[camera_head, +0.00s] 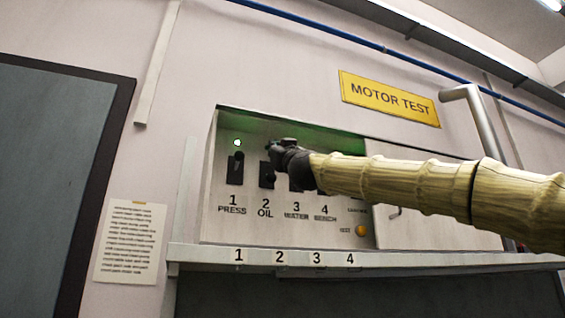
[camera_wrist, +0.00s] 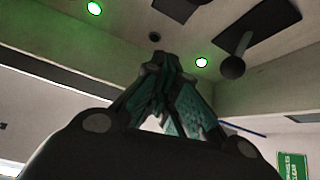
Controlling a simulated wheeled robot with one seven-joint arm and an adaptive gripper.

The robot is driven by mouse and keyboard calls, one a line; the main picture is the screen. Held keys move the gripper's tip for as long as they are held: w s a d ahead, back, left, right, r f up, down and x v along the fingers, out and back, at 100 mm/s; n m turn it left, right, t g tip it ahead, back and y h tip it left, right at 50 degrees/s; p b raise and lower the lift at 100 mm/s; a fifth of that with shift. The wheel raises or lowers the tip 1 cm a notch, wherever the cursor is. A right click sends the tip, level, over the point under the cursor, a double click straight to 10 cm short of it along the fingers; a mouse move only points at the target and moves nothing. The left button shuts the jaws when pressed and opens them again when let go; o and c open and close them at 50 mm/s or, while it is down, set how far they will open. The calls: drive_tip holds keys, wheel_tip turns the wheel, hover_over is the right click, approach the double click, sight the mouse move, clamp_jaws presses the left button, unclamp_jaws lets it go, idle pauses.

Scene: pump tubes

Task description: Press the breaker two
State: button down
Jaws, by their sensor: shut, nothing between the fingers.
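Breaker two (camera_head: 267,175) is a dark switch plate above the label "2 OIL" in the grey panel (camera_head: 220,220), with a dark knob low on it. My gripper (camera_head: 275,149) is at the top of breaker two and hides the area just above it. In the wrist view my gripper (camera_wrist: 160,62) has its fingers drawn together, with nothing seen between them. That view also shows two dark switch plates and two lit green lights past the fingers; which breakers these are, I cannot tell. Whether the fingertips touch the panel is unclear.
Breaker one (camera_head: 235,168), with a lit green light (camera_head: 238,142) above it, is just left of breaker two. My arm covers much of breakers three and four. A ledge (camera_head: 215,255) numbered 1 to 4 runs below. An orange test button (camera_head: 361,230) is lower right.

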drive_tip(key=s+d+f+b, duration=0.1)
drive_tip(key=s+d+f, duration=0.1)
drive_tip(key=s+f, duration=0.3)
wheel_tip(320, 180, down, 3)
drive_tip(key=shift+s+d+r+b, duration=0.15)
drive_tip(key=shift+d+b, duration=0.1)
drive_tip(key=shift+b, duration=0.15)
idle(0.5)
